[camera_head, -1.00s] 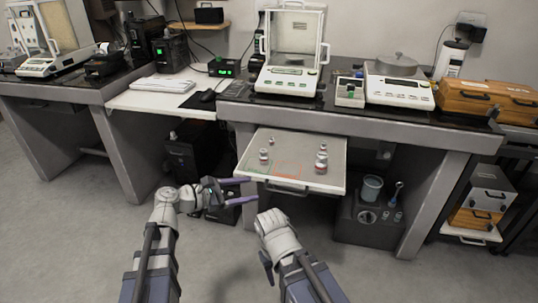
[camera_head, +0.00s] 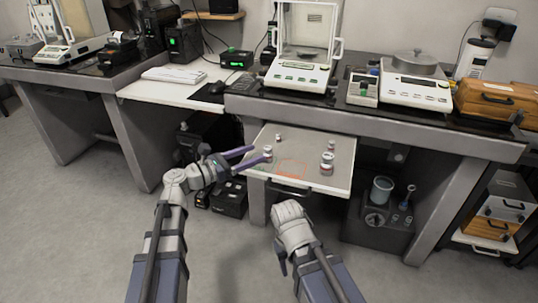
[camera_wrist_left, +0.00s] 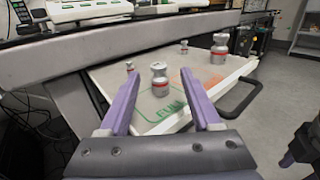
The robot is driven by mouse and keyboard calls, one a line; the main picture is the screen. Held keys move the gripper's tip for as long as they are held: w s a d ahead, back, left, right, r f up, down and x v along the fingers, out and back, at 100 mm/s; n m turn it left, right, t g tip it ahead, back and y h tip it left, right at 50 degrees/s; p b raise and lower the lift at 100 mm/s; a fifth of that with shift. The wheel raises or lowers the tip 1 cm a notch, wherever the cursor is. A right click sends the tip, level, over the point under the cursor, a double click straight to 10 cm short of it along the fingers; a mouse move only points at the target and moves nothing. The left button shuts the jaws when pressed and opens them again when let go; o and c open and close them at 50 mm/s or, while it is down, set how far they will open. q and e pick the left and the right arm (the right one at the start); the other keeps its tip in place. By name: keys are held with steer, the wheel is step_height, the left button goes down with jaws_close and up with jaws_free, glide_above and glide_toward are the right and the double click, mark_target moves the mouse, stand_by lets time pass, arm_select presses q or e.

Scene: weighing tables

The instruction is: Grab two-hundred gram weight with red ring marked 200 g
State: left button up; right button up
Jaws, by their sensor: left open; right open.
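Several silvery weights stand upright on a pulled-out drawer shelf (camera_head: 305,140). One mid-size weight (camera_head: 267,152) stands near the shelf's left edge. In the left wrist view this weight (camera_wrist_left: 160,86) has a reddish band and appears between my fingers, a little beyond them. A larger weight (camera_head: 327,164) with a red band stands to the right; it also shows in the left wrist view (camera_wrist_left: 219,52). Two smaller weights (camera_head: 279,138) (camera_head: 331,145) stand farther back. No marking is readable. My left gripper (camera_head: 262,154) is open and empty at the shelf's left edge. My right gripper (camera_head: 281,262) is open, low before the shelf, partly hidden.
The shelf has a dark front handle (camera_head: 288,188) and an orange outline (camera_head: 291,169). The heavy table (camera_head: 400,127) above bears a glass-cased balance (camera_head: 300,72) and another scale (camera_head: 413,90). A dark box with a beaker (camera_head: 381,190) stands below right. Open floor lies in front.

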mark_target(268, 147)
arm_select(q)
steer(key=shift+x, duration=3.2)
steer(key=shift+w+a+f, duration=0.1)
steer(key=shift+a, duration=0.05)
steer(key=shift+c, duration=0.2)
jaws_close()
